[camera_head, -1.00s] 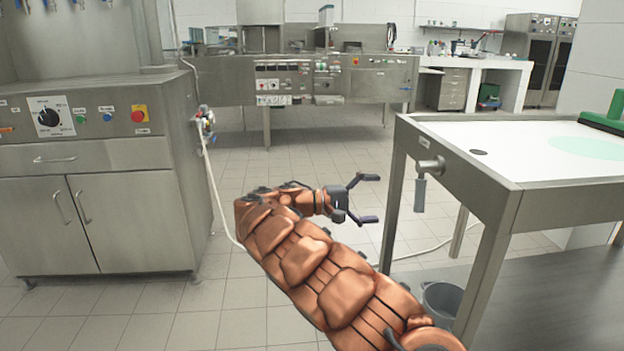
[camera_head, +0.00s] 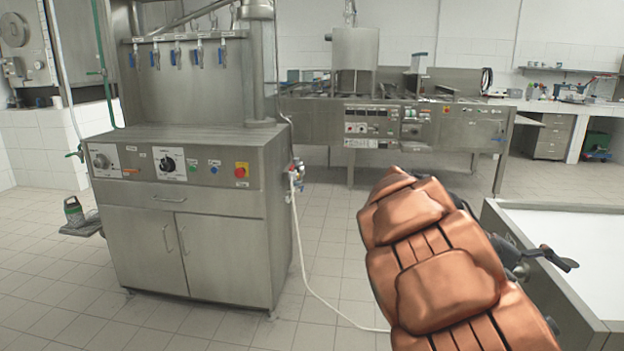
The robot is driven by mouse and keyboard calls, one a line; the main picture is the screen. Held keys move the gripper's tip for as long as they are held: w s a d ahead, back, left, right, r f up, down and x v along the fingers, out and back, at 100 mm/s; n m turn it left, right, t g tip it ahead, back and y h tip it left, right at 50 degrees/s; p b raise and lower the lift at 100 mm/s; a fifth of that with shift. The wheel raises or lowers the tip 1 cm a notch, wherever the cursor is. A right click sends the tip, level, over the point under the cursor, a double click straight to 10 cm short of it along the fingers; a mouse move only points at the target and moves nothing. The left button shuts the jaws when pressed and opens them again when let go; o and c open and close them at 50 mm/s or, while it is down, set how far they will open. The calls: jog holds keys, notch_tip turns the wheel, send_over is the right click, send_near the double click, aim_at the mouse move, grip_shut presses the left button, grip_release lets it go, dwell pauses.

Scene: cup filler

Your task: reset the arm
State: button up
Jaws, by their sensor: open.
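My copper-coloured arm (camera_head: 435,260) rises from the bottom edge right of centre, with its bend towards the top. My gripper (camera_head: 565,262) is at the right, partly hidden behind the arm. A dark finger shows against the near left part of the white-topped steel table (camera_head: 600,223). My gripper is open and I see nothing held in it. I cannot tell whether it touches the table.
A steel filler cabinet (camera_head: 225,225) with knobs and blue-handled taps stands at the left. A hose (camera_head: 305,265) runs from its side down to the floor. A long steel machine (camera_head: 400,120) stands behind. Tiled floor (camera_head: 340,215) is clear between them.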

jog(key=s+a+r+t+y+p, duration=0.1)
jog(key=s+a+r+y+p, duration=0.2)
jog(key=s+a+p, duration=0.4)
jog(key=s+a+r+n+t+y+p, duration=0.1)
jog(key=s+a+r+y+p, duration=0.1)
jog(key=s+a+y+p, duration=0.2)
jog(key=s+a+r+n+t+y+p, duration=0.1)
jog(key=s+a+r+y+p, duration=0.2)
jog(key=s+a+p, duration=0.7)
jog(key=shift+s+a+r+t+y+p, duration=0.4)
jog(key=shift+s+a+y, duration=0.4)
jog(key=shift+a, duration=0.45)
